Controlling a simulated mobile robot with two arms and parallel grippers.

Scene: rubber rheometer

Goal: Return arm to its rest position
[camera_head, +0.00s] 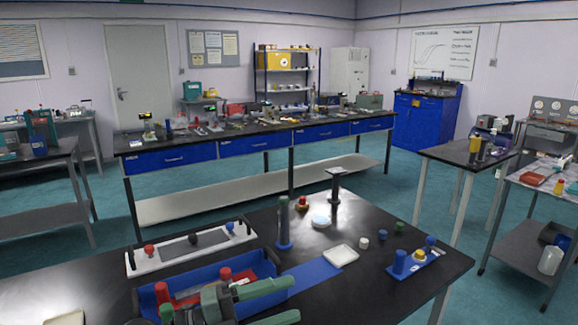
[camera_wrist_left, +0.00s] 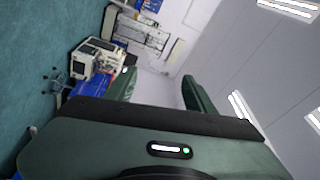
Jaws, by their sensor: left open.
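My left gripper (camera_head: 290,299) is at the bottom of the head view, above the near black table (camera_head: 350,290), in front of a blue tray (camera_head: 205,272). Its two green fingers are apart with nothing between them. In the left wrist view the fingers (camera_wrist_left: 158,77) are also spread and empty, with the room tilted behind them. Part of the blue tray is hidden behind my gripper. My right gripper is in neither view.
A white board with knobs (camera_head: 190,247), a green cylinder on a blue base (camera_head: 284,222), a white dish (camera_head: 341,256) and a blue holder (camera_head: 415,263) stand on the near table. The table's front right is clear. A long bench (camera_head: 250,141) stands behind.

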